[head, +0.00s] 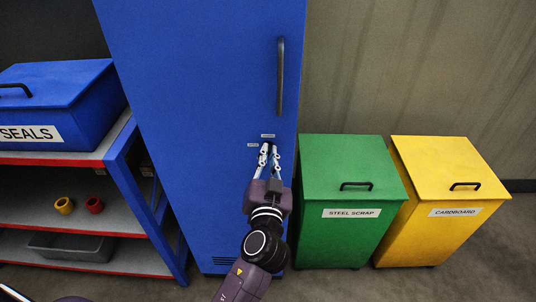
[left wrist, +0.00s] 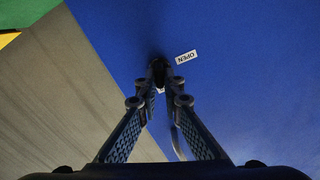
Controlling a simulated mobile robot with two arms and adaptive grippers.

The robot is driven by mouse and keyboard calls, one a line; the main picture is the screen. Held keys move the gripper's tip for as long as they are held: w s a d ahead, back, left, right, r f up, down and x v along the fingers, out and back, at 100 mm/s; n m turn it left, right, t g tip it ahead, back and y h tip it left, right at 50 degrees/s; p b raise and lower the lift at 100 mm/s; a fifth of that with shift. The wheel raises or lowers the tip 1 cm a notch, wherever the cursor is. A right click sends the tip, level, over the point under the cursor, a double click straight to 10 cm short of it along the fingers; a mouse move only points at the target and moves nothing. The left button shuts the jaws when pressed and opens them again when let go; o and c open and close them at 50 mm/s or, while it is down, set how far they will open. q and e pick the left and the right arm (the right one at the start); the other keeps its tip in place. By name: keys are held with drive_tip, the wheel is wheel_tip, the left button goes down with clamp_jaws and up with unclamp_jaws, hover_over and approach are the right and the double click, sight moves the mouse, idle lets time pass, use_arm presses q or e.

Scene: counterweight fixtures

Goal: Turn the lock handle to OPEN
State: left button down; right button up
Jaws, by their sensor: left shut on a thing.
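The tall blue cabinet (head: 205,110) stands in the middle of the head view, its door closed. My left gripper (head: 269,149) is at the lock, low on the door's right side. In the left wrist view my left gripper (left wrist: 160,80) is shut on the dark lock handle (left wrist: 158,66), whose shape is mostly hidden between the fingertips. The OPEN label (left wrist: 187,57) lies on the blue door beside the handle. In the head view two small labels sit above and left of the lock, too small to read. My right gripper is not in view.
A long vertical door pull (head: 280,76) is above the lock. A green STEEL SCRAP bin (head: 350,170) and a yellow CARDBOARD bin (head: 450,180) stand right of the cabinet. A shelf (head: 110,212) with a blue SEALS box (head: 70,85) stands left.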

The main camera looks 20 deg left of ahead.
use_arm(q)
drive_tip(key=m, duration=0.3)
drive_tip(key=m+p, duration=0.1)
drive_tip(key=m, duration=0.3)
drive_tip(key=m+p, duration=0.1)
drive_tip(key=m, duration=0.2)
drive_tip(key=shift+d+f+m, duration=0.15)
drive_tip(key=shift+d+m, duration=0.05)
drive_tip(key=shift+m, duration=0.2)
drive_tip(key=shift+f+m+p, duration=0.15)
drive_tip(key=shift+m+p, duration=0.4)
drive_tip(key=shift+m, duration=0.95)
drive_tip(key=c, duration=2.1)
unclamp_jaws()
